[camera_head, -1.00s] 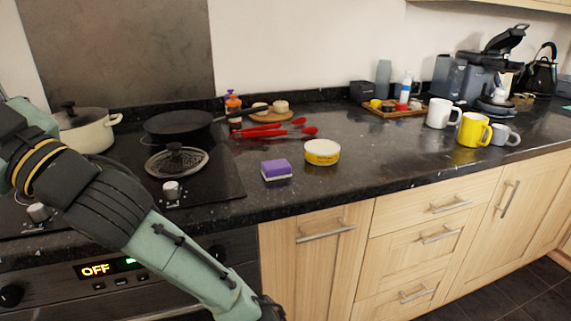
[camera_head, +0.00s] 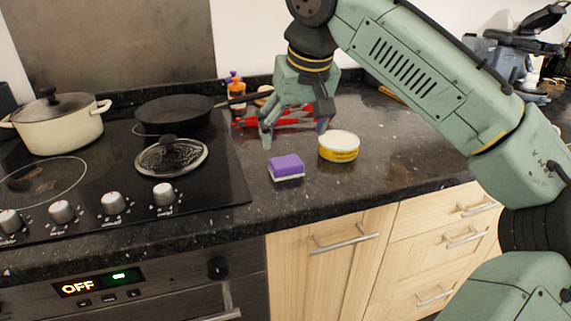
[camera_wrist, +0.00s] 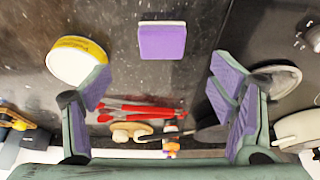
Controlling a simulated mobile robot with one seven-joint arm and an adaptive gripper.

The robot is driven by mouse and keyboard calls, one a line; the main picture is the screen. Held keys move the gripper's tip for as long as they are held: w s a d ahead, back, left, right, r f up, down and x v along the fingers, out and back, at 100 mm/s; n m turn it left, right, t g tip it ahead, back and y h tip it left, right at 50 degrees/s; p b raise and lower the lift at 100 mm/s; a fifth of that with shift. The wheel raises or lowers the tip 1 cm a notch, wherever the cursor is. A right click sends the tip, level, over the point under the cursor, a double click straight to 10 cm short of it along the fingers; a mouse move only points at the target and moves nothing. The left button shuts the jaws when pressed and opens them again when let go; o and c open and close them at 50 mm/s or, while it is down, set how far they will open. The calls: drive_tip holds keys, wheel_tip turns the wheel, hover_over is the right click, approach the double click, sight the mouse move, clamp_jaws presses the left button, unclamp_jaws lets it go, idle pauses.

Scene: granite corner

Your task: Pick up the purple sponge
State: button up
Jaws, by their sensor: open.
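The purple sponge (camera_head: 287,167) with a white underside lies flat on the dark granite counter, just right of the cooktop. In the wrist view the sponge (camera_wrist: 162,41) shows at the top centre, beyond the fingertips and roughly midway between them. My gripper (camera_head: 293,135) is open and empty. In the head view it hangs above the counter, over and behind the sponge, and does not touch it. In the wrist view my gripper (camera_wrist: 160,82) has its two purple-padded fingers spread wide.
A yellow-and-white tub (camera_head: 339,147) stands close to the right of the sponge. Red-handled tools (camera_head: 290,121) lie behind my gripper. A pan lid (camera_head: 172,156), a frying pan (camera_head: 174,113) and a pot (camera_head: 57,124) are on the cooktop. Counter in front of the tub is clear.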

sight(286, 162)
drive_tip(key=p+x, duration=0.1)
drive_tip(key=x, duration=0.8)
drive_tip(key=shift+a+f, duration=0.1)
drive_tip(key=shift+f, duration=0.05)
drive_tip(key=shift+c, duration=0.3)
drive_tip(key=c, duration=1)
drive_tip(key=shift+o, duration=0.2)
drive_tip(key=shift+r, duration=0.6)
wheel_tip(286, 162, up, 2)
drive_tip(key=shift+r, duration=0.1)
drive_tip(key=s+a+b, duration=0.1)
drive_tip(key=s+a, duration=0.1)
drive_tip(key=s, duration=0.2)
drive_tip(key=s+a+r+b, duration=0.1)
drive_tip(key=s+a, duration=0.2)
drive_tip(key=s, duration=0.2)
drive_tip(key=s+a+b, duration=0.1)
drive_tip(key=s+a, duration=0.1)
drive_tip(key=s, duration=0.3)
drive_tip(key=shift+s+a+r+b, duration=0.15)
drive_tip(key=shift+a+r+b, duration=0.1)
drive_tip(key=shift+r+b, duration=0.15)
